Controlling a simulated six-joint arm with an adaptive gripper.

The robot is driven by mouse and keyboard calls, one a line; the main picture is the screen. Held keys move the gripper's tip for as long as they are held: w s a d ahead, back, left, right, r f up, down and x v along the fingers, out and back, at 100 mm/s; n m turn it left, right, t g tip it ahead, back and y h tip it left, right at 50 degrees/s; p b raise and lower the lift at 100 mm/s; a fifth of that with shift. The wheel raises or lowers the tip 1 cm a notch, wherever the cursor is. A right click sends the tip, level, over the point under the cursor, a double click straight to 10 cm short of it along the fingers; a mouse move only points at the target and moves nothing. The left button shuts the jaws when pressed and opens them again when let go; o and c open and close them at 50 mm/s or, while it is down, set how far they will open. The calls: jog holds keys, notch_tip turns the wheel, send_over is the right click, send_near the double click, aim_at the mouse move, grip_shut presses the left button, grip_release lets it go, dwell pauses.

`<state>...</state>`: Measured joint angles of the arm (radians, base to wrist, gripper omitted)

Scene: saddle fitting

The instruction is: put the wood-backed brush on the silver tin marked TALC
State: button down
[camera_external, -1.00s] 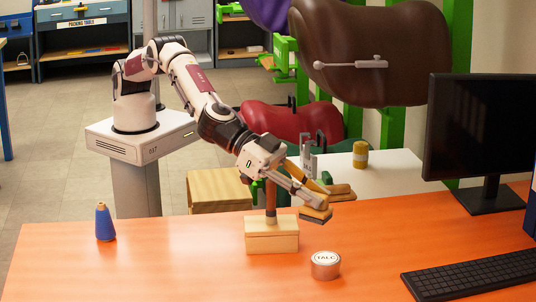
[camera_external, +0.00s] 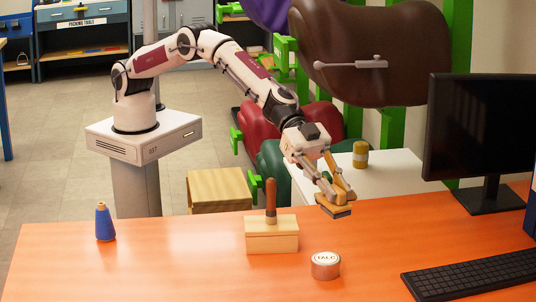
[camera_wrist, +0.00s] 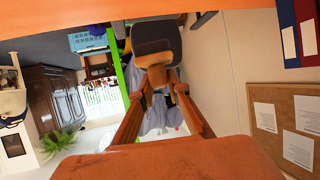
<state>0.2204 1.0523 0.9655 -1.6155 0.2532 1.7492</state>
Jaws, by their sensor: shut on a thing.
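The silver tin marked TALC (camera_external: 326,266) stands on the orange table near its front, label facing up. My gripper (camera_external: 337,193) is shut on the wood-backed brush (camera_external: 336,210) and holds it above the table's far edge. The brush is behind the tin and slightly to its right, apart from it, with its dark side facing down. In the wrist view, my gripper's two fingers (camera_wrist: 157,88) reach up the picture toward a dark-faced piece (camera_wrist: 156,38), which looks like the brush. The tin cannot be made out there.
A wooden block (camera_external: 271,238) with an upright brown-handled tool (camera_external: 271,194) stands left of the tin. A blue cone-shaped item (camera_external: 105,223) is far left. A keyboard (camera_external: 470,276) and monitor (camera_external: 480,135) are right. The table between tin and keyboard is clear.

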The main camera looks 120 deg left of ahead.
jog(key=shift+s+a+r+m+g+h, duration=0.1)
jog(key=shift+s+a+m+g+h, duration=0.15)
jog(key=shift+s+a+m+h, duration=0.25)
jog(key=shift+s+a+r+m+g+h, duration=0.1)
jog(key=shift+s+a+m+g+h, duration=0.15)
jog(key=shift+a, duration=0.3)
jog(key=shift+s+a+m+g+h, duration=0.5)
jog(key=shift+s+a+m+h, duration=0.25)
jog(key=shift+s+a+h, duration=0.15)
send_over(325, 256)
jog(key=shift+a+f, duration=0.1)
jog(key=shift+f, duration=2.25)
jog(key=shift+f, duration=3.1)
jog(key=shift+f, duration=1.85)
jog(key=shift+f, duration=0.15)
jog(key=c, duration=1.9)
grip_release()
